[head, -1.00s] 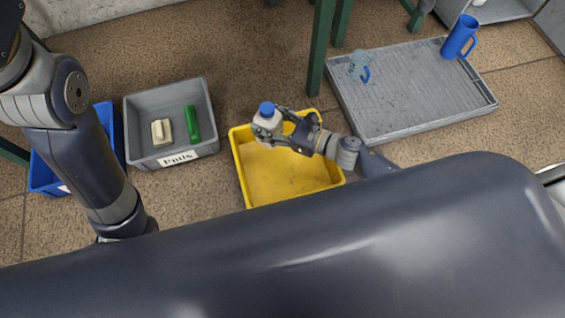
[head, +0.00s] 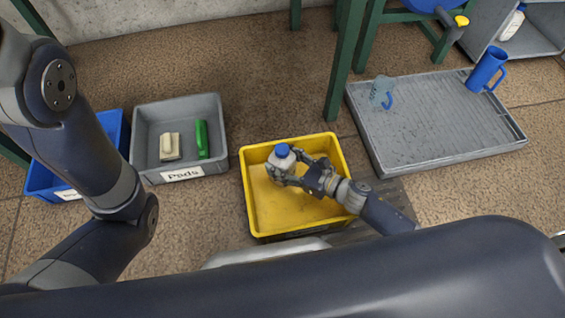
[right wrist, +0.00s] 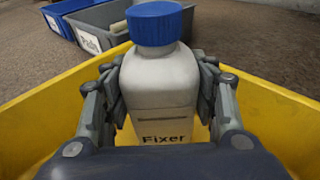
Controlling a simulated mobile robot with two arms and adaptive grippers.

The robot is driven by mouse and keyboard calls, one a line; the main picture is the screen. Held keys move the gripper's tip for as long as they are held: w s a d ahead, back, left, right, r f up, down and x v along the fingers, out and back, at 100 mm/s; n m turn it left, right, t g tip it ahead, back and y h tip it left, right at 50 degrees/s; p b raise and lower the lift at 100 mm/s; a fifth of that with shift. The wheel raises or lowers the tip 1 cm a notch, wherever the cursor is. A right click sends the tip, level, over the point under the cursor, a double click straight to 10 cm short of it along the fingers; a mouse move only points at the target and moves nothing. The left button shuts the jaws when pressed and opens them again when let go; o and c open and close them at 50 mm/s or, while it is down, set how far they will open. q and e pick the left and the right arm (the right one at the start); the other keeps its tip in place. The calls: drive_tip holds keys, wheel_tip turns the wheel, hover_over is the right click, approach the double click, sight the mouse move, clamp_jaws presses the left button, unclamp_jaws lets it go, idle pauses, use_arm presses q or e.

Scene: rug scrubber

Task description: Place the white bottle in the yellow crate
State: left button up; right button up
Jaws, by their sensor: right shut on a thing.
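The white bottle (head: 281,160) has a blue cap and stands upright in my right gripper (head: 292,172). In the right wrist view the bottle (right wrist: 160,85) reads "Fixer", and the fingers of my right gripper (right wrist: 160,105) are shut on it from both sides. The yellow crate (head: 248,195) is on the floor in the middle of the head view. The bottle is within the crate's outline, and the crate walls (right wrist: 42,105) rise on both sides of it in the right wrist view. I cannot tell whether its base touches the crate floor. My left gripper is not in view.
A grey crate (head: 150,178) labelled "Pads" holds a cream block and a green item. A blue crate (head: 45,178) is left of it. A grey tray (head: 440,130) with a clear jug (head: 381,92) and a blue jug (head: 486,70) lies at right. Green legs (head: 345,70) stand behind the yellow crate.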

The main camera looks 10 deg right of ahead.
drive_tip(key=shift+r, duration=0.2)
drive_tip(key=shift+f, duration=0.2)
drive_tip(key=o, duration=1)
drive_tip(key=shift+f+b, duration=0.15)
drive_tip(key=shift+b, duration=0.15)
drive_tip(key=o, duration=0.4)
